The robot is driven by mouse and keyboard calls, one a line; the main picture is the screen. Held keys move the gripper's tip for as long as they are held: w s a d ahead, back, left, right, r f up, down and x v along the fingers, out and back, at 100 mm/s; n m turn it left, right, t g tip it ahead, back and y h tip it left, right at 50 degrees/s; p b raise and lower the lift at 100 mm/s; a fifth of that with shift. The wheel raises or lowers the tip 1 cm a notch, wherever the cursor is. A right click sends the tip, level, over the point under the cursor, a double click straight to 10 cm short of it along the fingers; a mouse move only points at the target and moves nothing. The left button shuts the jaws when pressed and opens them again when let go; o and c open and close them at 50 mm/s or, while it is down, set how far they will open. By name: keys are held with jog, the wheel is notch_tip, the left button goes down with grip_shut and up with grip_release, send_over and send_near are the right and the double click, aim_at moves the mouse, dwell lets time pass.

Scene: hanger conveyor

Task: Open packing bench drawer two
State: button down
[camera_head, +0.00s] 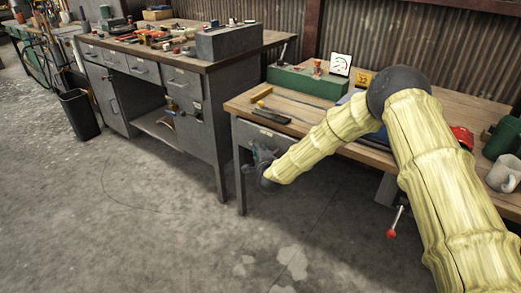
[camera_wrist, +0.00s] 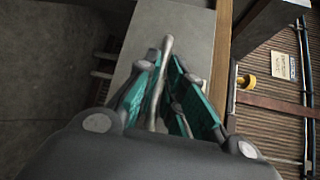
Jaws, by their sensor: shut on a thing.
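A grey drawer front (camera_head: 243,133) shows under the left end of the right wooden-topped bench, and it looks close to flush with the bench. My gripper (camera_head: 262,158) is in front of this drawer, low under the bench edge. In the wrist view, the teal fingers of my gripper (camera_wrist: 163,92) are on both sides of a pale handle bar (camera_wrist: 166,52) and are shut on it. The grey drawer front (camera_wrist: 195,42) lies just behind the bar. My gripper hides part of the drawer in the head view. No drawer number is readable.
The right benchtop (camera_head: 290,106) holds hand tools, a green box (camera_head: 305,82) and mugs (camera_head: 505,172). A second grey bench (camera_head: 150,75) with drawers stands to the left. A black bin (camera_head: 78,113) is beside it. The concrete floor (camera_head: 130,210) in front is clear.

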jog(key=s+a+p, duration=0.1)
jog(key=s+a, duration=1.1)
jog(key=s, duration=0.5)
jog(key=shift+p, duration=0.4)
jog(key=shift+a, duration=0.1)
jog(key=c, duration=1.5)
grip_release()
jog(key=v, duration=1.2)
jog(key=shift+f, duration=0.1)
